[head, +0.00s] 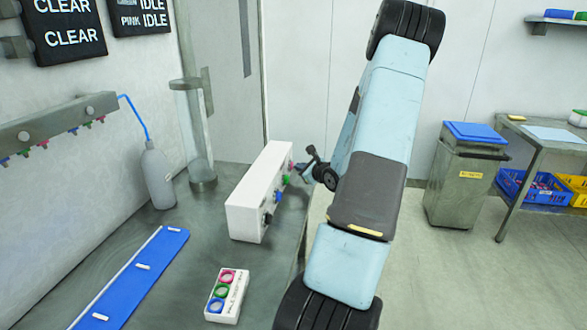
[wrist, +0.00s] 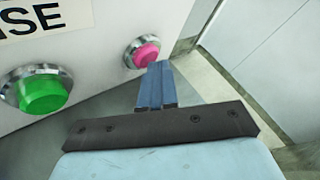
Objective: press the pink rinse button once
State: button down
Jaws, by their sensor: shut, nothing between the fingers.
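The pink rinse button (wrist: 146,53) sits in a metal ring on the front of a white box (head: 250,195). In the head view the pink button (head: 291,166) is at the far end of the box's row of buttons. My gripper (wrist: 154,66) is shut and empty, its fingertips at the lower edge of the pink button in the wrist view. I cannot tell whether they touch it. In the head view my gripper (head: 304,170) is small, beside the box's far end. A green button (wrist: 42,89) is to the left, under a label ending in "SE".
A small panel with pink, green and blue rings (head: 226,296) lies on the grey table near the box. A blue board (head: 135,280), a grey bottle (head: 158,178) and a glass column (head: 195,130) stand or lie to the left. Wall signs (head: 65,25) read "CLEAR" and "PINK IDLE".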

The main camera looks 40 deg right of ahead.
jog(key=shift+s+d, duration=0.6)
jog(key=shift+s, duration=0.1)
jog(key=s+d, duration=0.3)
jog(key=shift+s+d, duration=0.15)
jog(key=shift+s, duration=0.25)
dwell(0.4)
dwell(0.8)
